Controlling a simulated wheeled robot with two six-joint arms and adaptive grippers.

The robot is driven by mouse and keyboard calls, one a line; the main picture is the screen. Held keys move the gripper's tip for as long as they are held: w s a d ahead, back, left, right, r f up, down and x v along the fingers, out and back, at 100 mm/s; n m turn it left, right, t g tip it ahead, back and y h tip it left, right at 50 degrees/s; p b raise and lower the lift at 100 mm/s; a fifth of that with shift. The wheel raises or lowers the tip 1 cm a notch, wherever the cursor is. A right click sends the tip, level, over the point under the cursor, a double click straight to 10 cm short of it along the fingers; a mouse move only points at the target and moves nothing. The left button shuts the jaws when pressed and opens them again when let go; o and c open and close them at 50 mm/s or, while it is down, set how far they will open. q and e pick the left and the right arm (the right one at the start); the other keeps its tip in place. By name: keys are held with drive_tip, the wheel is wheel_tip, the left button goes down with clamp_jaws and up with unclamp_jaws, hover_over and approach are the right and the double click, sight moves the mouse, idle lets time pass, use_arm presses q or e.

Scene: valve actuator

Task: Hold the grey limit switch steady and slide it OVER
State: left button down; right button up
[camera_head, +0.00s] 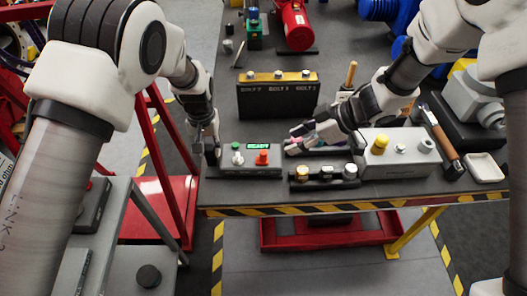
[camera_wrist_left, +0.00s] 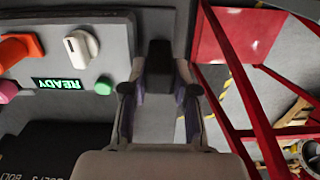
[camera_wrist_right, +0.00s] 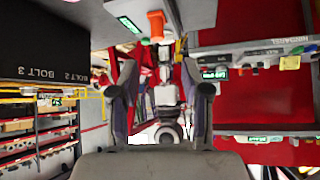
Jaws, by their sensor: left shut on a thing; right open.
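My left gripper (camera_head: 212,150) points down just beside the left end of the grey box with a READY display (camera_head: 250,160). A light grey box with a yellow dome (camera_head: 395,145) stands at the right of the bench. My right gripper (camera_head: 297,143) is open and points left, near the READY box's right end. Nothing shows between its fingers in the right wrist view (camera_wrist_right: 162,100).
A black block with bolts on top (camera_head: 278,95) stands behind the grippers. A dark holder with several knobs (camera_head: 325,178) lies at the bench's front edge. A hammer (camera_head: 438,130) and a white tray (camera_head: 485,167) lie at the right. A red frame (camera_head: 165,150) stands left of the bench.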

sight(265, 152)
drive_tip(key=x, duration=1.1)
drive_tip(key=shift+w+a+f, duration=0.1)
drive_tip(key=shift+w+a, duration=0.2)
drive_tip(key=shift+w, duration=0.1)
clamp_jaws()
